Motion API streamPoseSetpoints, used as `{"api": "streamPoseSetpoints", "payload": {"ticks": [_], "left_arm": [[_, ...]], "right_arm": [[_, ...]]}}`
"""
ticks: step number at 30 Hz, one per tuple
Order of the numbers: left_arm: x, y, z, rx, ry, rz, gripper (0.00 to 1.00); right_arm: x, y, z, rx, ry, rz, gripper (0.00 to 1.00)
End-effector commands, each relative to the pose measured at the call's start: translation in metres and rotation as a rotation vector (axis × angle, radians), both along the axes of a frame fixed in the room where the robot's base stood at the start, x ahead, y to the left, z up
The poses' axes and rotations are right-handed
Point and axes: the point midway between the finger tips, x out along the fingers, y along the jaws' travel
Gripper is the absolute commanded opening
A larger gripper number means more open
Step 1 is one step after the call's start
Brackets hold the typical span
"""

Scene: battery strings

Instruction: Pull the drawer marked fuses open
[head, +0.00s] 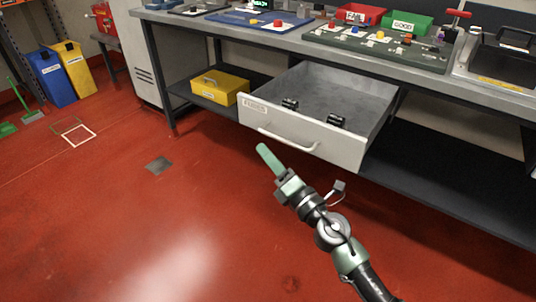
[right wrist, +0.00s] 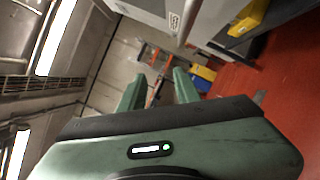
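The grey drawer (head: 345,145) under the workbench stands well open, pulled out toward me. Its front has a small label (head: 254,107), too small to read surely, and a pale bar handle (head: 287,143). Two small black objects (head: 336,121) lie inside. My right gripper (head: 268,158) is in front of the drawer, just below the handle's left end in the head view, and looks apart from it. In the right wrist view its two green fingers (right wrist: 157,90) are spread with nothing between them. My left gripper is not in view.
A yellow box (head: 222,88) sits on the lower shelf left of the drawer. The bench top (head: 290,42) carries a blue board (head: 245,19), a green board (head: 375,52), and red and green bins. Blue and yellow bins (head: 50,75) stand far left. The red floor before the drawer is clear.

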Motion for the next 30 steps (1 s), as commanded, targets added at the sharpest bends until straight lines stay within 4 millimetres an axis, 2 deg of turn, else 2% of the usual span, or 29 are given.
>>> {"api": "streamPoseSetpoints", "payload": {"ticks": [8,9,12,30], "left_arm": [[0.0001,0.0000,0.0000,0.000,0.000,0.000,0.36],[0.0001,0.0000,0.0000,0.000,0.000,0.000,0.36],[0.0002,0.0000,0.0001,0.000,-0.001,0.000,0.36],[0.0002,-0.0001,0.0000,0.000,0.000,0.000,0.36]], "right_arm": [[0.0022,0.0019,0.0007,0.001,0.001,0.000,0.33],[0.0022,0.0018,0.0007,0.001,0.001,0.000,0.27],[0.0021,0.0018,0.0006,0.001,0.001,0.000,0.00],[0.0019,0.0016,0.0004,0.001,0.001,0.000,0.00]]}}
